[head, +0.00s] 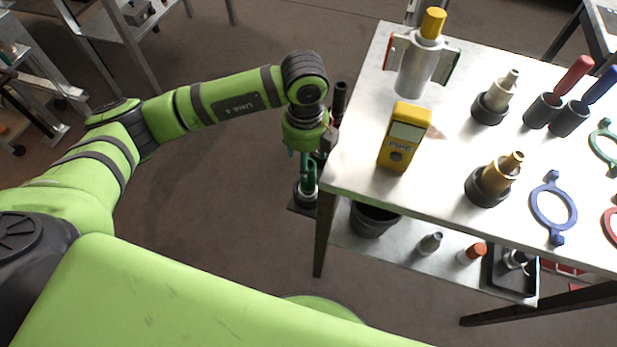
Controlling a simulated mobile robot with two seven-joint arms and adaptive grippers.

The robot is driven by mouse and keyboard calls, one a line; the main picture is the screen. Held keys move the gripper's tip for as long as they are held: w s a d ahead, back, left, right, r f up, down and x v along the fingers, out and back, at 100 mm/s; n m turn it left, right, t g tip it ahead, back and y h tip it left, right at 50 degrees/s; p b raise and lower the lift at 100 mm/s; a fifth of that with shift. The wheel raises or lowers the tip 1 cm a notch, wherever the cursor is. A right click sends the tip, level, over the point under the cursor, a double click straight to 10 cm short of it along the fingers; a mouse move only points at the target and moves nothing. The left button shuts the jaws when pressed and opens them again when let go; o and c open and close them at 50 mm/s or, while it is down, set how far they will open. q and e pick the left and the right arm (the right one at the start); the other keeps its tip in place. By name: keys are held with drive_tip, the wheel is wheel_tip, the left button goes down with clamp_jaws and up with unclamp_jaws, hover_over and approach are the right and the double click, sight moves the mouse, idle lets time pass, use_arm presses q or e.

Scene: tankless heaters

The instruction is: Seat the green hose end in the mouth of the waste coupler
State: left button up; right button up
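My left arm reaches in from the left, and its wrist points down just left of the table edge. My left gripper (318,157) is under the wrist, small and partly hidden by it, so I cannot tell whether its fingers are open or shut. A green upright hose-like piece (308,176) shows below the wrist, close to the gripper; I cannot tell whether it is held. Its lower part meets a dark fitting with a pale ring (306,193), possibly the waste coupler. I cannot tell whether the green end is inside it. My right gripper is out of view.
The metal table (355,140) is close to the right of my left gripper. It holds a yellow meter (404,137), a silver canister (417,68), brass fittings (497,180) and coloured rings (553,208). A dark bucket (372,220) sits on the lower shelf. Floor left of the gripper is clear.

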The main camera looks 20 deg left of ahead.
sight(308, 182)
use_arm(q)
drive_tip(key=f, duration=0.3)
drive_tip(key=shift+w+d+f, duration=0.15)
drive_tip(key=shift+w+f, duration=0.2)
drive_tip(key=shift+f, duration=0.2)
clamp_jaws()
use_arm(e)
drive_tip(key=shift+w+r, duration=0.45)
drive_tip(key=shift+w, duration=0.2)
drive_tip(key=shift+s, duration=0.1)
